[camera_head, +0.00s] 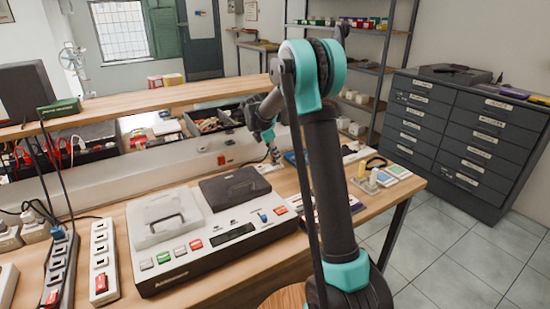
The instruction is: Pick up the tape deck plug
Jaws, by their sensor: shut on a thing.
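My gripper (274,154) is at the back of the workbench, low in front of the pale back panel and partly hidden by my own arm. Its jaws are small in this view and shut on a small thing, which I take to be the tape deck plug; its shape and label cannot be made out. A large beige deck-like machine (205,262) with a dark lid, a pale lid and coloured buttons stands on the bench, left of my arm. I cannot read its label.
White power strips (103,262) and a blue-grey strip (62,275) with plugs and cables lie at the left. Small items, including a yellow one (361,170), crowd the bench's right end. A dark drawer cabinet (465,140) stands at right; the tiled floor before it is clear.

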